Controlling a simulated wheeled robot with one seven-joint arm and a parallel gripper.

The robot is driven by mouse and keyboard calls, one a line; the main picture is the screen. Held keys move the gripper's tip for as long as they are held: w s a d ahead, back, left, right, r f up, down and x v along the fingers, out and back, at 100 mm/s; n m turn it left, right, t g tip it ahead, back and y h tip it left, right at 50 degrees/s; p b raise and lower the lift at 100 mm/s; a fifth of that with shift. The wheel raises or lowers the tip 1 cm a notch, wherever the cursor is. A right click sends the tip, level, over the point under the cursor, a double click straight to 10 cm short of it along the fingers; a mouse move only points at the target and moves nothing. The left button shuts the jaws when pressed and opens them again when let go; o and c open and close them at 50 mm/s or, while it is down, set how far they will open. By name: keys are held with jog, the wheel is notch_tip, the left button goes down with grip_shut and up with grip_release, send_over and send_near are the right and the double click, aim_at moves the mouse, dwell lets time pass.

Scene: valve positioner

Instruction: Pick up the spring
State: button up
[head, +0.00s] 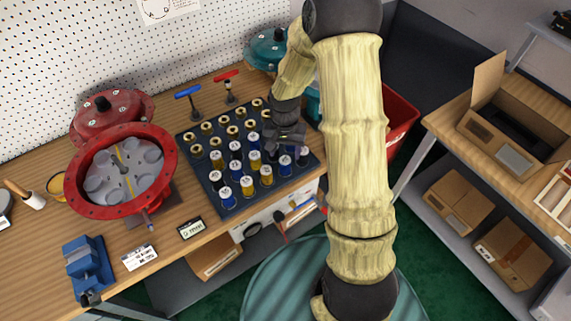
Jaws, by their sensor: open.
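Several springs stand upright in a dark tray (248,205) on the wooden bench, in the head view. They are short cylinders with pale tops, in blue, yellow and black. A yellow spring (267,176), a blue spring (285,166) and a black spring (216,181) are among them. Which one is meant, I cannot tell. My gripper (289,142) is open above the right part of the tray, pointing down close to the spring tops. It hides some of the springs behind and under it. Whether it touches any spring is unclear.
Brass-ringed pieces (214,142) fill the tray's back rows. A red round housing (120,180) stands to the left. Blue and red T-handled tools (188,92) stand behind the tray. A blue vise (88,262) sits front left. A red bin (402,118) is to the right, partly behind my arm.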

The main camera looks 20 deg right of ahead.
aim_at(285, 160)
jog(key=shift+f, duration=1.6)
jog(key=shift+w+f+p, duration=0.15)
jog(key=shift+f+p, duration=0.3)
jog(key=shift+f, duration=0.9)
jog(key=shift+w+f+p, duration=0.15)
jog(key=shift+f+p, duration=0.25)
jog(key=shift+f, duration=0.9)
jog(key=shift+s+r, duration=0.1)
jog(key=shift+s, duration=0.05)
jog(key=shift+d, duration=0.1)
jog(key=c, duration=1.1)
notch_tip(285, 160, up, 10)
jog(key=shift+b, duration=0.65)
